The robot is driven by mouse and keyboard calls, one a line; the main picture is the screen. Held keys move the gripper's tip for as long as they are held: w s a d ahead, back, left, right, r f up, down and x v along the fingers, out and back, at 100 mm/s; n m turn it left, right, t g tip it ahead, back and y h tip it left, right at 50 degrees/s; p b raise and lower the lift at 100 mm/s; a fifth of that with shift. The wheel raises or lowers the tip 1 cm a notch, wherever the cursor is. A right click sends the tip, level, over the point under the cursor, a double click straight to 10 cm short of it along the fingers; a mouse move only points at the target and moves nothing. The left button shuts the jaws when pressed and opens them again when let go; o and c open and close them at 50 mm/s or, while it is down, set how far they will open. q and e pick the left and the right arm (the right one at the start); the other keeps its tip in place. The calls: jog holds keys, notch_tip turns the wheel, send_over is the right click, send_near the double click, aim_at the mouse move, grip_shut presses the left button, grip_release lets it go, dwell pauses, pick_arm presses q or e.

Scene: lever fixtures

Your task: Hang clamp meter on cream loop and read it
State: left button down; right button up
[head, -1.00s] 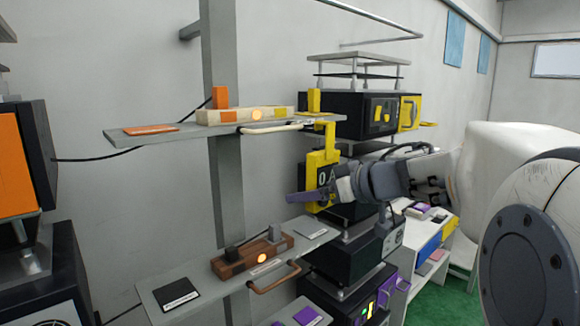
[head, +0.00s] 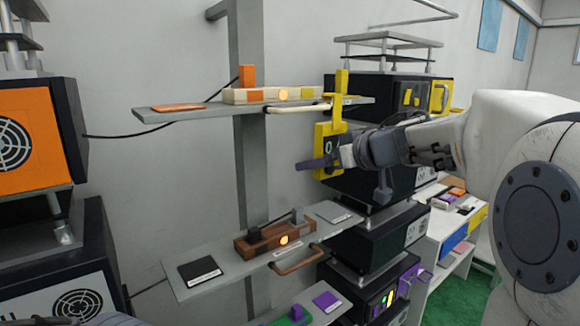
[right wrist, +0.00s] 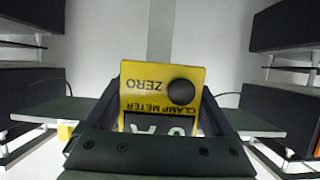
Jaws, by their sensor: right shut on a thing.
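The yellow clamp meter (head: 325,136) is upright in my right gripper (head: 338,158), below the right end of the upper shelf. Its top overlaps the right end of the cream loop (head: 298,109) in the head view; I cannot tell whether its jaw is around the loop, touching or apart. The right wrist view shows the meter (right wrist: 150,88) upside down between the dark fingers of my gripper (right wrist: 165,125), with "ZERO", a black knob and a partly covered display; the reading is not fully legible. My left gripper is not in view.
The upper shelf (head: 190,115) carries a cream block (head: 265,96) with a lit lamp and an orange block (head: 246,75). A lower shelf (head: 200,255) carries a brown fixture (head: 270,236) with a brown loop (head: 298,262). Dark instrument boxes (head: 365,240) stand behind my right arm.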

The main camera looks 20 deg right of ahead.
jog(key=r+b+x, duration=0.1)
jog(key=b+x, duration=0.1)
jog(key=x, duration=0.5)
jog(key=shift+w+a, duration=0.2)
jog(key=shift+w, duration=0.3)
jog(key=shift+f, duration=0.15)
jog(key=o, duration=1.3)
